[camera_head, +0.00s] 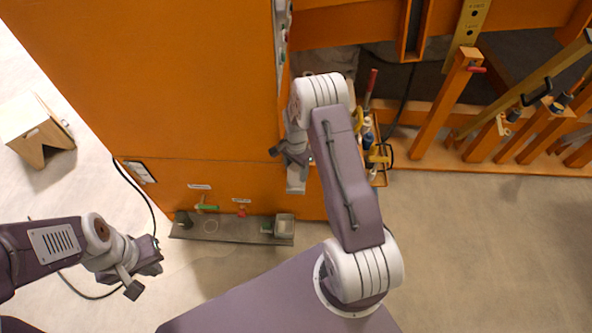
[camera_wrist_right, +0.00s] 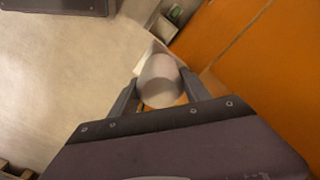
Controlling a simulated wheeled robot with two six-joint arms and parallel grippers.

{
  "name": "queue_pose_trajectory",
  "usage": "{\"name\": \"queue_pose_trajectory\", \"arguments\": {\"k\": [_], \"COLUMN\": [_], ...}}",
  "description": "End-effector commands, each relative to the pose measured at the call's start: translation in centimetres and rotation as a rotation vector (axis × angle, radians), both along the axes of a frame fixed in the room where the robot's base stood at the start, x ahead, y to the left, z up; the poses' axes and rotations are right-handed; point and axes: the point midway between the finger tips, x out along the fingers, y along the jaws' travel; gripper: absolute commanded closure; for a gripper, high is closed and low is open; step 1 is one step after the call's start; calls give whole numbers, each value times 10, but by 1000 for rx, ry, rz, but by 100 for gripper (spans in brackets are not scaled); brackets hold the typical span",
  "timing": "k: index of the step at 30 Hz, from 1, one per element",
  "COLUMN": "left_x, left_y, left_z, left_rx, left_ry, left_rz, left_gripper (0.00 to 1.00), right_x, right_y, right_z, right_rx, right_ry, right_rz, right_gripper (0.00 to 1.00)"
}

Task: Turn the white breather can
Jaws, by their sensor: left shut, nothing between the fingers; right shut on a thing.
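The white breather can (camera_wrist_right: 160,80) shows in the right wrist view as a pale rounded cylinder seen end-on. My right gripper (camera_wrist_right: 158,92) is shut on it, with one grey finger on each side. In the head view my right gripper (camera_head: 290,152) is at the front of the orange cabinet, and a pale blocky part (camera_head: 297,180) shows just below it. Whether that part is the can or its mount I cannot tell. My left gripper (camera_head: 146,270) is at the lower left of the head view, shut and empty, well apart from the can.
The orange cabinet (camera_head: 190,100) fills the upper left. A grey shelf (camera_head: 225,229) with small items runs along its lower front. A caddy of bottles and tools (camera_head: 372,150) stands right of my right arm. A wooden stool (camera_head: 36,128) is far left. The floor at right is clear.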

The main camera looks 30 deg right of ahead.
Motion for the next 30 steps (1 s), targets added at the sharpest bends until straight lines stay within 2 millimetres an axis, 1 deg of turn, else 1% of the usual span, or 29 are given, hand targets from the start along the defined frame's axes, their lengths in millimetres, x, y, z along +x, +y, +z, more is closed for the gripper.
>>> {"name": "queue_pose_trajectory", "arguments": {"k": [5, 8, 18, 30], "left_x": [0, 0, 0, 0], "left_y": [0, 0, 0, 0], "left_z": [5, 8, 23, 33], "left_rx": [0, 0, 0, 0], "left_ry": [0, 0, 0, 0], "left_rz": [0, 0, 0, 0], "left_gripper": [100, 100, 100, 100], "right_x": [0, 0, 0, 0], "right_y": [0, 0, 0, 0], "right_z": [2, 2, 2, 2], "right_rx": [0, 1, 1, 1], "right_ry": [0, 1, 1, 0], "right_rz": [54, 115, 417, 744], "right_gripper": [85, 85, 85, 85]}}
